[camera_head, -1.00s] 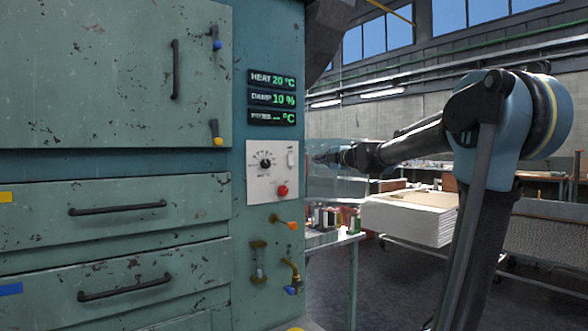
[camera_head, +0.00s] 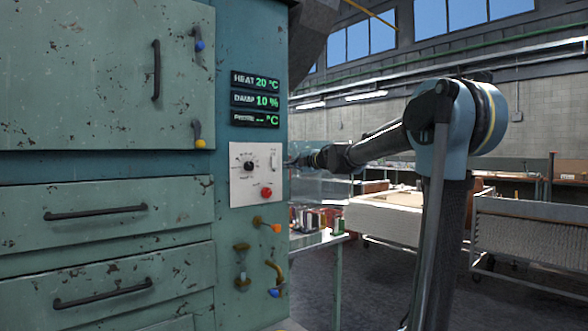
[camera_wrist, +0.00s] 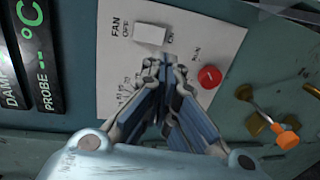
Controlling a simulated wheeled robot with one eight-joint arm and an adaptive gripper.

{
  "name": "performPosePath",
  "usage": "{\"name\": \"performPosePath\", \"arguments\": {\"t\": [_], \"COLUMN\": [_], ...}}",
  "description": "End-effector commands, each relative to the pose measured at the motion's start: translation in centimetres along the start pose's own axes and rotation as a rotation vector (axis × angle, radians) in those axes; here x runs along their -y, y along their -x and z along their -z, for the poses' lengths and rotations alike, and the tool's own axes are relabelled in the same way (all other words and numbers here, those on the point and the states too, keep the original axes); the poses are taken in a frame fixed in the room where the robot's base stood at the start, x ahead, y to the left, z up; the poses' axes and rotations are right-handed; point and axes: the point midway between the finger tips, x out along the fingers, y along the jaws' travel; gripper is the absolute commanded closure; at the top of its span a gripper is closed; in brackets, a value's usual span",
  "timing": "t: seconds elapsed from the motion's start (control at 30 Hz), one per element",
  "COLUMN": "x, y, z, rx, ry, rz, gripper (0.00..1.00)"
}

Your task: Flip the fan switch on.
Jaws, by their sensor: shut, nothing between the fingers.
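The fan switch (camera_wrist: 150,35) is a small white rocker on a white control panel (camera_wrist: 105,55). In the wrist view it lies between the printed words OFF and ON, under the label FAN. It also shows in the head view (camera_head: 273,160), at the panel's upper right. My gripper (camera_wrist: 167,64) is shut and empty. Its fingertips appear just beside the switch's ON end in the wrist view; I cannot tell whether they touch the panel. In the head view my gripper (camera_head: 295,161) comes in from the right at the panel's edge.
A red button (camera_wrist: 209,77) and a dial (camera_head: 249,166) share the panel. An orange-tipped valve (camera_wrist: 287,136) projects nearby. Digital displays (camera_head: 255,100) are above the panel.

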Motion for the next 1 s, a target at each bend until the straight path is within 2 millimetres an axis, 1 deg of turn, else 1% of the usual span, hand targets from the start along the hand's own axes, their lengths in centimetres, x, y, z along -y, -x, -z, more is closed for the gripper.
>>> {"name": "performPosePath", "arguments": {"t": [0.03,0.2,0.53,0.73,1.0], "x": [0.0,0.0,0.0,0.0,0.0], "y": [-0.9,-3.4,-8.0,-9.5,-10.0], "z": [0.1,0.1,0.1,0.0,0.0], "rx": [-0.002,-0.002,-0.001,-0.001,0.0], "ry": [0.0,0.001,0.0,0.0,0.001], "rz": [0.0,0.0,0.0,0.0,0.0], "gripper": [1.0,1.0,1.0,1.0,1.0]}}
